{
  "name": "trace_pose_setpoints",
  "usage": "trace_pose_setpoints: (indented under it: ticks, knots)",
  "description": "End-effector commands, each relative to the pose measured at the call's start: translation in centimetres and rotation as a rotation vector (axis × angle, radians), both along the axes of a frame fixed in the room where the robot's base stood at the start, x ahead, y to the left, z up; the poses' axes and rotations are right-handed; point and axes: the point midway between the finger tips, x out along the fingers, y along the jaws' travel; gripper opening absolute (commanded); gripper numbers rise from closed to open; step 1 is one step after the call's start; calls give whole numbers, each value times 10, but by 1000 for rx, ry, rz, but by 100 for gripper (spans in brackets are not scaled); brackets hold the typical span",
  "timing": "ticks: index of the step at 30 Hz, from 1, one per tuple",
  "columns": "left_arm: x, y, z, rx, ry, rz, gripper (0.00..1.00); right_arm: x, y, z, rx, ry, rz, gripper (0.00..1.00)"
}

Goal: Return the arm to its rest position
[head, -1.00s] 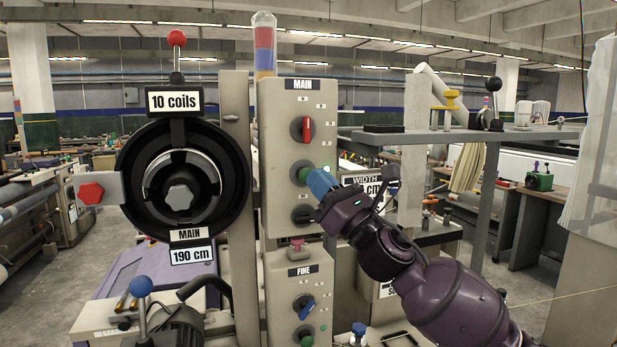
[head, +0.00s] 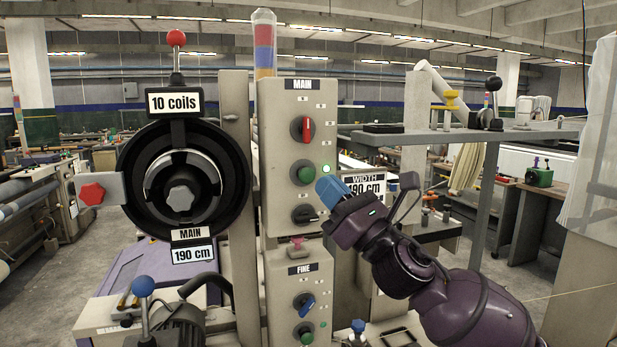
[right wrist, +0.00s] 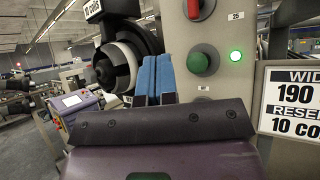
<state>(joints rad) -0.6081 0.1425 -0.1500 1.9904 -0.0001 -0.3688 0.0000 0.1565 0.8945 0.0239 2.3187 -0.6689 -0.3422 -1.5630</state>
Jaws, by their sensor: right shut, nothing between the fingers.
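My right gripper (head: 328,187) has blue fingertips and a dark purple arm that comes in from the lower right. It is shut and empty, in front of the MAIN control panel (head: 272,160). Its fingers also show at the middle of the right wrist view (right wrist: 153,78), pressed together. The green button (head: 306,172) lies just left of and above the fingertips, with a visible gap in the right wrist view. A lit green lamp (head: 326,168) is beside the button. My left gripper is not in view.
A red selector knob (head: 305,129) and a black knob (head: 304,214) sit on the panel. The FINE panel (head: 300,262) is below. The WIDTH sign (head: 368,184) stands close behind the right gripper. A black drum (head: 184,188) is at left, and a grey shelf (head: 470,135) at right.

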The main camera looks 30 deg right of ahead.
Motion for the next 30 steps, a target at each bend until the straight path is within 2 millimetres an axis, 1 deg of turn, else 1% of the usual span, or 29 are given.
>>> trace_pose_setpoints:
  ticks: [17,19,23,26,28,29,30]
  knots:
    - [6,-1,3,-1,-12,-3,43,0,0,0,2,1,2,0]
    - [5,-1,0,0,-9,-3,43,0,0,0,46,14,34,0]
    - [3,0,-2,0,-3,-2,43,2,-1,-2,210,76,154,0]
    - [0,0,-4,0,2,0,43,10,-6,-10,398,163,270,0]
    - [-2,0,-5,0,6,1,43,18,-9,-19,550,230,354,0]
    - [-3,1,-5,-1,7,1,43,22,-10,-26,624,262,387,0]
    - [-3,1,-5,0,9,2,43,27,-13,-38,727,308,430,0]
